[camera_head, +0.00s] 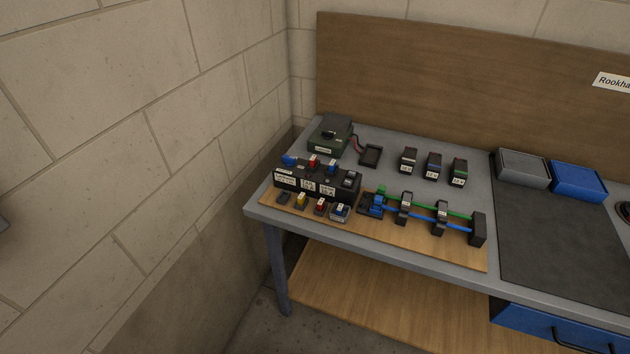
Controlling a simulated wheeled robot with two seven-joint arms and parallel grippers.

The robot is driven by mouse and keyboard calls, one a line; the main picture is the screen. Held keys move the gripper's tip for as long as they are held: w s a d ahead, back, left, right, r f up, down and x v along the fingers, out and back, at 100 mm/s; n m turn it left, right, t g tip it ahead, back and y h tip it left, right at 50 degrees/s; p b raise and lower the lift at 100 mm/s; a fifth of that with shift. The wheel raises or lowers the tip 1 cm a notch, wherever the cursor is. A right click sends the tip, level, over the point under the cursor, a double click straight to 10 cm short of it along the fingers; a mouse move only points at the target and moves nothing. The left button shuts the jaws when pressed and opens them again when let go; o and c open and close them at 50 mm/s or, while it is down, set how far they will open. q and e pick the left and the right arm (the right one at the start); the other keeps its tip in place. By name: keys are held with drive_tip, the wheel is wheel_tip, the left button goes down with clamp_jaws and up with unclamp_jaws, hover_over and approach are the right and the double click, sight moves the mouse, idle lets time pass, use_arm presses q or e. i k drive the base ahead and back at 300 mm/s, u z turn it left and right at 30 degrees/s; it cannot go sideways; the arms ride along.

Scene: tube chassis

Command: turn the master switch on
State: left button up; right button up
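A black switch block (347,196) stands at the left of the bench, on the back edge of a wooden board. It carries white labels too small to read surely. A blue lever or knob (289,160) sits at its left end, with red (312,162) and blue (332,167) pieces beside it and a grey-topped part (351,178) at its right end. I cannot tell which is the master switch, or its position. Neither gripper shows. A grey shape cuts the left picture edge, too little to identify.
A green box (330,136) is wired to a black tray (371,155). Several small labelled blocks (433,164) stand behind the wooden board (380,234), which holds blue and green tubes in black clamps. Grey (522,166) and blue (578,180) bins stand right. The dark mat (560,245) is clear.

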sight(289, 160)
drive_tip(key=z, duration=1)
drive_tip(key=i, duration=0.35)
drive_tip(key=u, duration=1)
